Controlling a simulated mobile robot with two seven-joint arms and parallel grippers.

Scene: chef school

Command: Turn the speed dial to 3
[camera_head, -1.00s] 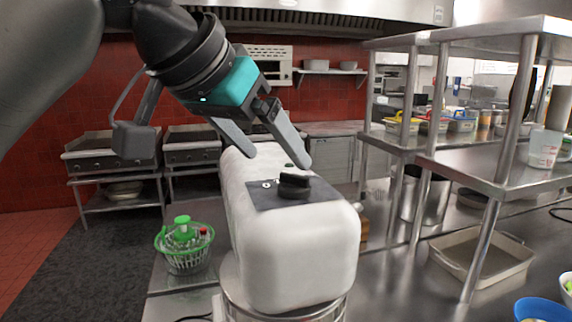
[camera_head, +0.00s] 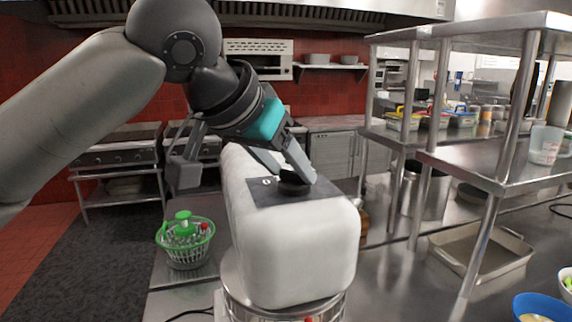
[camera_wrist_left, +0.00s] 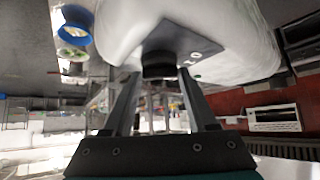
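The speed dial is a black knob (camera_head: 293,188) on a dark plate (camera_head: 262,194) on top of a white mixer (camera_head: 292,245). In the left wrist view the dial (camera_wrist_left: 158,66) sits at the tips of my left gripper (camera_wrist_left: 158,74), between the two fingers, with a small gap seeming to show on each side. In the head view my left gripper (camera_head: 295,176) reaches down to the dial from the upper left, and its fingers partly cover it. My right gripper is not in view.
A green salad spinner (camera_head: 185,240) stands left of the mixer on the steel counter. A steel shelf rack (camera_head: 480,170) stands to the right, with a tray (camera_head: 485,255) below it. A blue bowl (camera_head: 540,306) is at the lower right.

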